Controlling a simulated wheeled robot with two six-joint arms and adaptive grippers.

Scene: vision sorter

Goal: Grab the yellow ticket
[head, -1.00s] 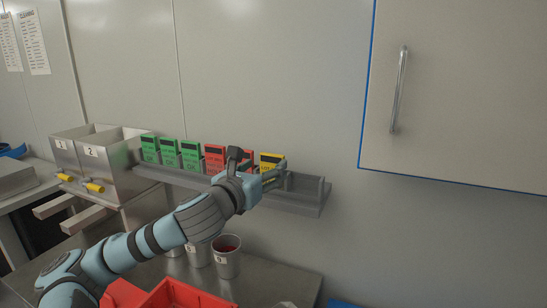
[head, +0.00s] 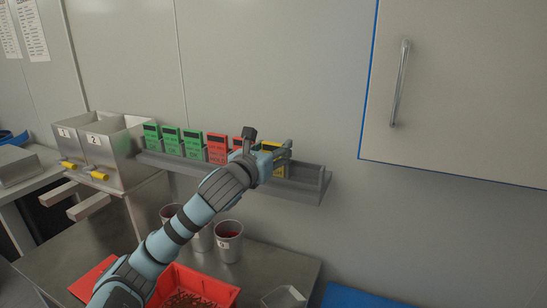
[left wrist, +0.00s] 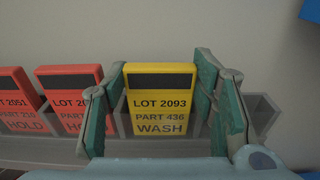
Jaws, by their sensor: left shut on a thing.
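The yellow ticket (left wrist: 160,105) reads LOT 2093, PART 436, WASH in the left wrist view. It stands upright in the grey rack (left wrist: 262,112), between the two green fingers of my left gripper (left wrist: 164,112). In the head view the yellow ticket (head: 280,167) is partly hidden behind my left gripper (head: 278,160), which is shut on it. The ticket's lower edge is still behind the rack's front lip. My right gripper is not in view.
Two red HOLD tickets (left wrist: 70,95) stand just left of the yellow one, and green tickets (head: 171,139) stand farther left. The rack's right end (head: 310,180) is empty. Metal cups (head: 229,240) and a red bin (head: 205,285) are on the table below.

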